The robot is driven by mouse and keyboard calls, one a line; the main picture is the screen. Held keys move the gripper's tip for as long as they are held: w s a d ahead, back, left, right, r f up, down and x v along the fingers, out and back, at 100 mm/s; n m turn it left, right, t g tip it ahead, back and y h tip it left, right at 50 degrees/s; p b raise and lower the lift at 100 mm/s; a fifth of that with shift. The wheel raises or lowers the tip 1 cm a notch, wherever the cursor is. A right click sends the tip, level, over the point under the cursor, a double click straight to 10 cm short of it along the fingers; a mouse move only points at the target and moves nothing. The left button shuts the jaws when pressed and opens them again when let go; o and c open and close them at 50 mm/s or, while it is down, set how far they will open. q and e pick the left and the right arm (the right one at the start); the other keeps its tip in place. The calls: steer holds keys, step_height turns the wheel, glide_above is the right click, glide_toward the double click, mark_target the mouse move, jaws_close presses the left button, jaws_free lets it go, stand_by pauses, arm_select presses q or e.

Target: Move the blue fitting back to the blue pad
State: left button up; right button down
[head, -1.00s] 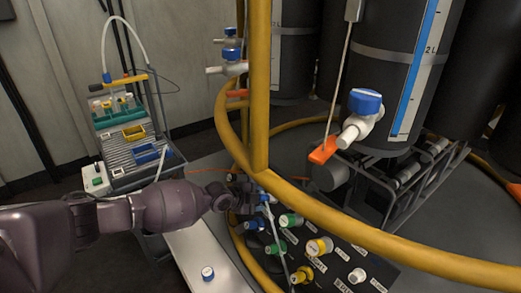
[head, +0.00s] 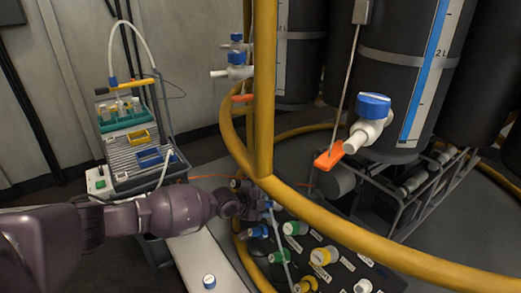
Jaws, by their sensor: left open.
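Another blue-capped fitting (head: 257,231) sits on the panel just below. A blue pad-like patch (head: 150,158) lies on the grey cart at left, beside a yellow one. My right gripper is not in view.
The dark panel (head: 318,236) holds several green and yellow fittings with white labels. Black tanks stand behind. The white bench (head: 206,256) is mostly clear.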

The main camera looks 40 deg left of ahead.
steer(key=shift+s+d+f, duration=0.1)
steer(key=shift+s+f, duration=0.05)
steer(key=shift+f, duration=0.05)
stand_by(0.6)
arm_select(q)
jaws_close()
steer(key=shift+r, duration=0.15)
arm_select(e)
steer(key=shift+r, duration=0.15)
